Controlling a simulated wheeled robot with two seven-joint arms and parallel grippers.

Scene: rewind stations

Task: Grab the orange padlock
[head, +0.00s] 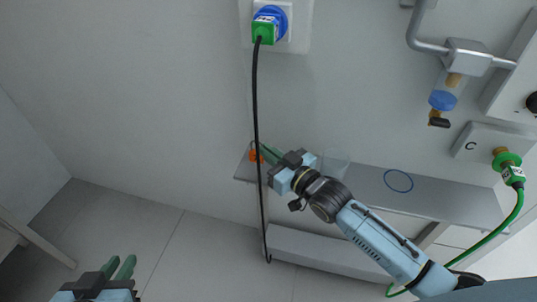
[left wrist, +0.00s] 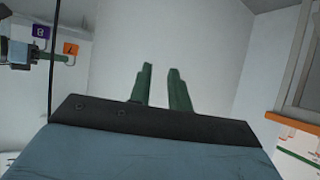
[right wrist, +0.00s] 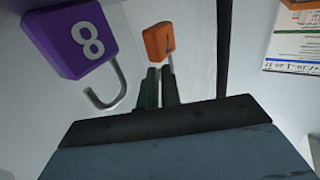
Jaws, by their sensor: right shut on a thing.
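The orange padlock (head: 254,155) is at the left end of a grey shelf in the head view, partly hidden by my right gripper (head: 268,152). In the right wrist view the orange padlock (right wrist: 157,41) is just beyond the fingertips, with its metal shackle at the fingers. My right gripper (right wrist: 159,72) is shut on it, though the exact contact is hard to see. The left wrist view also shows the orange padlock (left wrist: 71,48), right of my right gripper. My left gripper (head: 124,260) is open and empty, low at the left, away from the padlock.
A purple padlock (right wrist: 72,38) with an open shackle is beside the orange one. A black cable (head: 256,110) hangs from a green plug (head: 264,31) past my right gripper. A blue ring (head: 398,181) lies on the grey shelf (head: 450,203). The left floor is clear.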

